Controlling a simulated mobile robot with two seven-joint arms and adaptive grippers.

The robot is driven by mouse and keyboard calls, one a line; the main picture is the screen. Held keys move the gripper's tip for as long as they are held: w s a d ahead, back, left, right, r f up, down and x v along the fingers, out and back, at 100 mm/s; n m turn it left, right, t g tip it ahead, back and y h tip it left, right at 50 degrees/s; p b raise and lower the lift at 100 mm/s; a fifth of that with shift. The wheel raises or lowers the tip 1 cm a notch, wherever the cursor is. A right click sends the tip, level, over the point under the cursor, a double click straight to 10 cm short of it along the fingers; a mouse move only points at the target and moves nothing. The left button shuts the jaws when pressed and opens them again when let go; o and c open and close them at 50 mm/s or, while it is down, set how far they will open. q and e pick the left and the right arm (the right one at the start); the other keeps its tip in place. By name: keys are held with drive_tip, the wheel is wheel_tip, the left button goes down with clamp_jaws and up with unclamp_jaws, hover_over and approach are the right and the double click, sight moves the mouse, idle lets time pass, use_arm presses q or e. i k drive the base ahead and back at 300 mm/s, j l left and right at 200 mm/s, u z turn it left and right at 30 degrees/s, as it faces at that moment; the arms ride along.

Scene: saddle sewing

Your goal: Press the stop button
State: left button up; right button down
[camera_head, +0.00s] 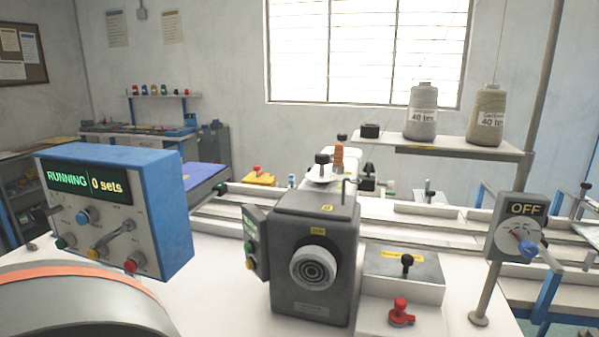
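A blue-sided control box (175,195) stands at the left of the white table. No label naming a stop button is legible. Nothing touches the red button. Neither of my grippers is in view.
A dark grey machine (310,255) with a small side button panel (251,245) stands in the middle. A red knob (401,312) is at its right. An "OFF" switch box (518,228) stands on a post at right. Bare table (225,280) lies between control box and machine.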

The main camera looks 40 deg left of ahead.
sight(129, 265)
drive_tip(key=k+j, duration=0.2)
drive_tip(key=j, duration=0.3)
drive_tip(key=k+j+u, duration=0.1)
drive_tip(key=j, duration=0.4)
drive_tip(key=k+j+u, duration=0.1)
drive_tip(key=k+j, duration=0.15)
drive_tip(key=j, duration=0.25)
drive_tip(key=k+j, duration=0.2)
drive_tip(key=j, duration=0.3)
drive_tip(key=k+j+u, duration=0.1)
drive_tip(key=j, duration=0.45)
drive_tip(key=k+j, duration=0.2)
drive_tip(key=j, duration=0.3)
drive_tip(key=k+j+u, duration=0.15)
drive_tip(key=j, duration=0.4)
drive_tip(key=k+j, duration=0.1)
drive_tip(key=j, duration=0.45)
